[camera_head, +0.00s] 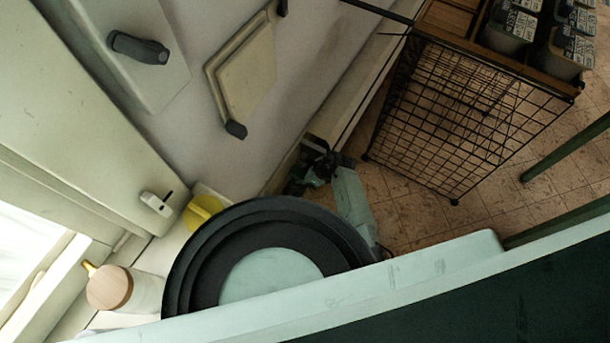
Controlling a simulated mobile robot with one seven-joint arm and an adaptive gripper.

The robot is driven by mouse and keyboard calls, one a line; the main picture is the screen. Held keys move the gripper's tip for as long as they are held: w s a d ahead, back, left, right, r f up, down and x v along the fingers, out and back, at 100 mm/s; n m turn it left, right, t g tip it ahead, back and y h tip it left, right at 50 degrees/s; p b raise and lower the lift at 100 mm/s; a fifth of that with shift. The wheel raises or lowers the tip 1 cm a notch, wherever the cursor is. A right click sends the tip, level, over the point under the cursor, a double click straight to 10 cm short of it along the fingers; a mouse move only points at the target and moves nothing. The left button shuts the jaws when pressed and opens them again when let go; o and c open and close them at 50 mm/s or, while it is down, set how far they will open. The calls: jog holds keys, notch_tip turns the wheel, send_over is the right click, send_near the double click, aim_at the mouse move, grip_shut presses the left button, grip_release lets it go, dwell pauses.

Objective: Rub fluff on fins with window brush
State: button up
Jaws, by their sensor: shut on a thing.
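My gripper (314,172) is small and dark in the middle of the view, low by the wall, at the far end of my pale green arm. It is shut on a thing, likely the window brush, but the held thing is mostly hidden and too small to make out. A long pale casing (361,82) runs along the foot of the wall. Its near end is dark and lies close beside my gripper. I cannot make out separate fins or fluff there, nor whether the brush touches them.
A black wire-grid stand (452,120) with a wooden top and several labelled tubs (508,27) stands right of the gripper. Tiled floor (410,213) lies between. At left, a yellow item (203,211) and a wooden-lidded jar (109,288) sit by the window. Green bars (566,150) cross at right.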

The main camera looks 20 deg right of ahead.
jog(key=shift+f+b, duration=0.45)
jog(key=shift+f, duration=0.45)
